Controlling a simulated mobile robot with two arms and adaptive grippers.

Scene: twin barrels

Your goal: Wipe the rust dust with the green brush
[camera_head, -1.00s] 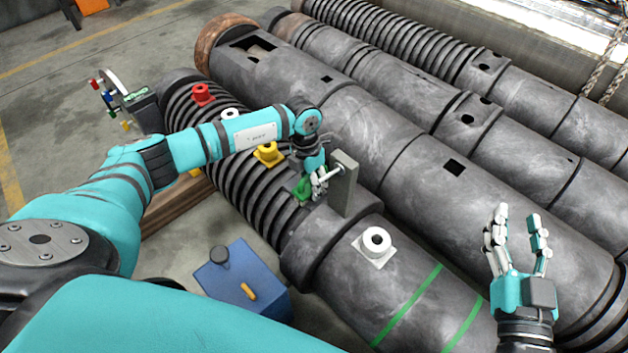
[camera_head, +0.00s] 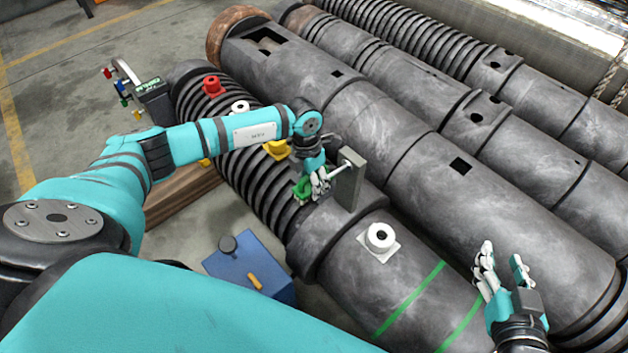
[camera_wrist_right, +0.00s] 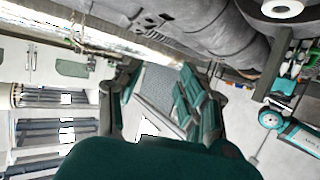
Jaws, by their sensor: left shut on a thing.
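My left gripper (camera_head: 314,184) is over the ribbed part of the near barrel (camera_head: 255,175), beside an upright grey plate (camera_head: 351,180) with a pale rod. It is shut on a small bright green thing, which I take to be the green brush (camera_head: 302,188); the fingers hide part of it. Whether it touches the barrel I cannot tell. I cannot make out any rust dust near it. My right gripper (camera_head: 503,262) is open and empty above the near barrels at the lower right; its fingers also show in the right wrist view (camera_wrist_right: 165,88).
Red (camera_head: 211,85), white (camera_head: 240,107) and yellow (camera_head: 279,149) fittings stand along the ribbed barrel, with another white one (camera_head: 380,237) nearer. A blue box (camera_head: 252,268) is on the floor. A rack with coloured pieces (camera_head: 150,93) stands at the left. More barrels lie behind.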

